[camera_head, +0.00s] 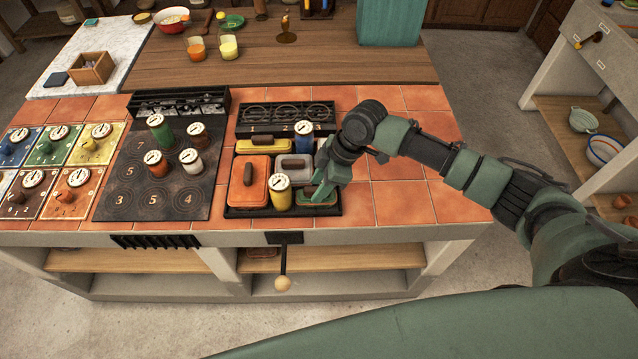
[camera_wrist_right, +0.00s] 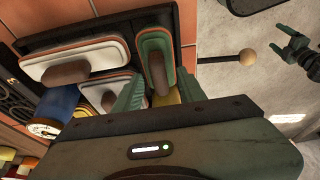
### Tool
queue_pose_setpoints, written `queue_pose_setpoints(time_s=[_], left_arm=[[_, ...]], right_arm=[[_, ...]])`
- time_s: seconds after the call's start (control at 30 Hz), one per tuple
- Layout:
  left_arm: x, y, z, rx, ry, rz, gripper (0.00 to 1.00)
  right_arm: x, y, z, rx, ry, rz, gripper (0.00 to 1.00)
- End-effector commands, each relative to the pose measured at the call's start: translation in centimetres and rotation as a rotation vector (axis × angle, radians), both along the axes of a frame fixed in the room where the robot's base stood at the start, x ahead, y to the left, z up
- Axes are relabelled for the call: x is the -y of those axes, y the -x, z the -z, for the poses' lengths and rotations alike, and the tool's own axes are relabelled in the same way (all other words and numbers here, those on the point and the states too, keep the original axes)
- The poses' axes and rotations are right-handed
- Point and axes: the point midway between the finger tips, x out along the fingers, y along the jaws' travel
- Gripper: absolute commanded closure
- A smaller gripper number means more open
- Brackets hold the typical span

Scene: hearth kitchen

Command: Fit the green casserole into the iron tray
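The iron tray (camera_head: 240,213) lies at the counter's front, its dark rim also showing in the right wrist view (camera_wrist_right: 187,22). The green casserole (camera_head: 318,202) is at its front right corner; whether it sits fully flat is unclear. In the wrist view the casserole (camera_wrist_right: 150,38) has a brown handle. My right gripper (camera_head: 322,183) is over it, its green fingers (camera_wrist_right: 161,90) apart on either side of the handle, with a gap showing. An orange casserole (camera_head: 247,190), a grey one (camera_head: 295,172) and a yellow one (camera_head: 262,145) are in the tray. My left gripper (camera_wrist_right: 290,42) appears small in the wrist view, fingers apart.
A yellow dial-topped canister (camera_head: 281,196) stands close left of the green casserole. A blue one (camera_head: 303,137) stands behind, by the black burner strip (camera_head: 262,116). The dark hob (camera_head: 150,200) with several canisters is to the left. Tiles to the right (camera_head: 405,205) are bare.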

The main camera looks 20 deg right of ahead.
Motion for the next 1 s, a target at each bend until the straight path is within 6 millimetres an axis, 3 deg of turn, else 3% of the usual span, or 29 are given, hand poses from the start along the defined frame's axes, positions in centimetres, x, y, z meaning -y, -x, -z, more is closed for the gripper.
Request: queue_pose_setpoints(time_s=[0.37,0.8,1.0], left_arm=[[0.0,-0.1,0.0,0.002,0.0,0.001,0.2],[0.1,-0.1,1.4,0.003,0.001,0.002,0.2],[0.1,-0.1,1.7,0.003,0.001,0.002,0.2]], right_arm=[[0.2,0.0,-0.8,0.002,0.0,0.0,0.6],[3.4,0.9,-8.7,0.003,0.001,0.0,0.6],[4.2,1.2,-10.9,0.001,0.0,0.0,0.6]])
